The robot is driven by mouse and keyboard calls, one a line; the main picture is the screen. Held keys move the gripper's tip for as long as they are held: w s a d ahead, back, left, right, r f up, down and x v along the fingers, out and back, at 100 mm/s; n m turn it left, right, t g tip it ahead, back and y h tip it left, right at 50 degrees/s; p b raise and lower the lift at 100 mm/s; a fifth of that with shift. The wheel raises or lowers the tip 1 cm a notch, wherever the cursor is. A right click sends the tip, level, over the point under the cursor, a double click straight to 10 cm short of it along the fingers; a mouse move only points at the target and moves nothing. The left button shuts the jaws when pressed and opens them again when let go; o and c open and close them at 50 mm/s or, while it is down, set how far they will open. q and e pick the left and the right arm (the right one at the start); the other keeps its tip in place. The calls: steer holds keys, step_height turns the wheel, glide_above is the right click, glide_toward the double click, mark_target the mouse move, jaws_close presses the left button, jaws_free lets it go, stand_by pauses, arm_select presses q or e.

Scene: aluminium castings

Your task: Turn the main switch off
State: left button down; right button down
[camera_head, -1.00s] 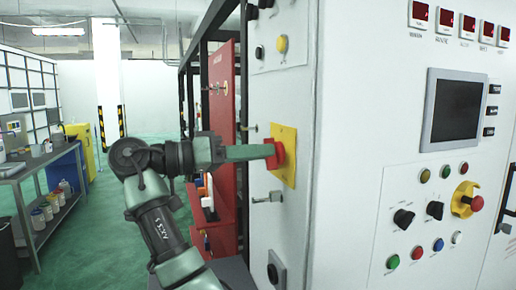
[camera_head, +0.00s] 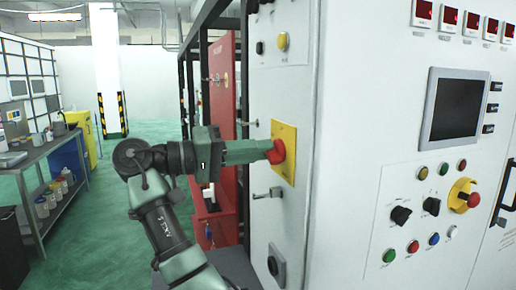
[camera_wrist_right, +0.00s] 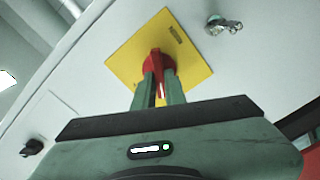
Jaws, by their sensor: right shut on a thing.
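The main switch is a red rotary handle (camera_head: 277,152) on a square yellow plate (camera_head: 288,136) on the narrow side of the white cabinet. My right gripper (camera_head: 268,151) reaches it from the left and is shut on the handle. In the right wrist view the two green fingers (camera_wrist_right: 158,82) stand on either side of the red handle (camera_wrist_right: 154,60). The yellow plate (camera_wrist_right: 192,58) looks tilted there, so the gripper is rolled relative to it. The fingers hide part of the handle. My left gripper is not in view.
A metal latch (camera_head: 267,193) sits below the plate and a black round knob (camera_head: 274,266) lower down. The cabinet front carries a screen (camera_head: 455,108), coloured buttons and a red emergency button (camera_head: 472,200) on yellow. A red panel (camera_head: 222,105) stands behind my arm.

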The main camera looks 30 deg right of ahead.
steer(key=shift+r, duration=0.1)
stand_by(0.3)
steer(key=c, duration=1.5)
jaws_free()
steer(key=shift+o, duration=0.2)
steer(key=b+v, duration=0.1)
steer(key=v, duration=0.6)
steer(key=shift+a, duration=0.4)
steer(key=shift+w, duration=0.1)
